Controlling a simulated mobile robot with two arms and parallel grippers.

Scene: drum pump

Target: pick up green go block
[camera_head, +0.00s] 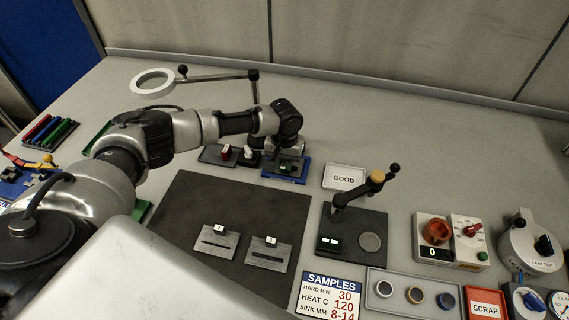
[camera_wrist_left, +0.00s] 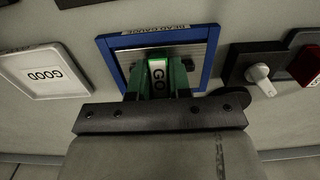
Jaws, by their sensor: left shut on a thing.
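The green go block (camera_wrist_left: 158,74), with a white "GO" label, sits between the fingers of my left gripper (camera_wrist_left: 160,82) in the left wrist view. The gripper is shut on it. The block is over the blue-framed gauge tray (camera_wrist_left: 212,58), whose label is partly readable as a gauge; whether the block touches the tray I cannot tell. In the head view my left gripper (camera_head: 290,152) points down over the blue tray (camera_head: 268,175), and the block is largely hidden there. My right gripper is in neither view.
A white GOOD tray (camera_head: 344,177) lies right of the gauge tray. A dark switch base with a red rocker (camera_head: 226,152) and a white knob stands left. A lever press (camera_head: 352,230) stands to the front right. The dark mat (camera_head: 190,215) has free room.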

